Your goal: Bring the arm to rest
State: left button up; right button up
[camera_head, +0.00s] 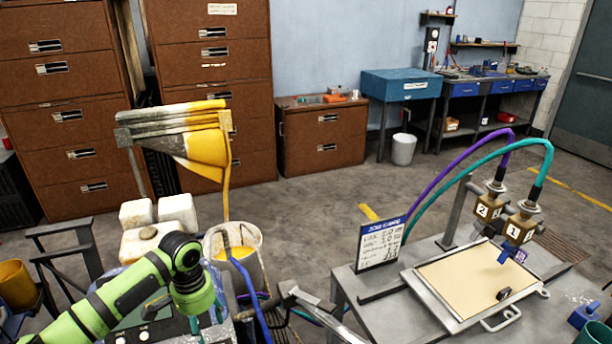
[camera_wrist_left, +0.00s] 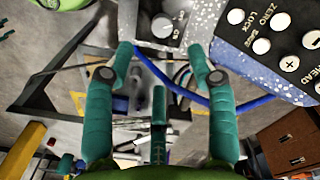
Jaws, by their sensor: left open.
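My left arm (camera_head: 125,298) is lime green with dark joints and comes in from the lower left in the head view. It bends at the wrist, and my left gripper (camera_head: 207,318) points down near the bottom edge, partly hidden by the wrist. In the left wrist view, the left gripper (camera_wrist_left: 160,52) shows two teal fingers spread apart with nothing held between them. Below and around it are a grey control panel with round knobs (camera_wrist_left: 163,25) and a speckled box with labelled white buttons (camera_wrist_left: 290,62). My right gripper is not in view.
A blue hose (camera_head: 258,302) runs close by. A metal bench with a framed tan board (camera_head: 475,280) stands right. Open floor lies behind.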

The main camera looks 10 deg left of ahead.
pick_arm(q)
jog(key=s+d+f+m+t+h, duration=0.1)
jog(key=s+d+f, duration=0.35)
jog(key=d, duration=0.25)
jog(key=s+d+f+m, duration=0.1)
jog(key=s+d+f, duration=0.2)
jog(key=s+d, duration=0.4)
jog(key=s+a+r+n+t+y, duration=0.1)
jog(key=s+n, duration=0.1)
jog(key=s, duration=0.4)
jog(key=s+a+r+n+t, duration=0.1)
jog(key=s+r+n+t, duration=0.1)
jog(key=s, duration=0.4)
notch_tip(320, 180, down, 25)
jog(key=s+g, duration=0.2)
jog(key=s+a+f+b, duration=0.1)
jog(key=s+a+f, duration=0.2)
jog(key=s+f, duration=1)
jog(key=shift+s+f+m+g, duration=0.3)
jog(key=shift+s+f+g, duration=0.1)
jog(key=shift+s, duration=0.85)
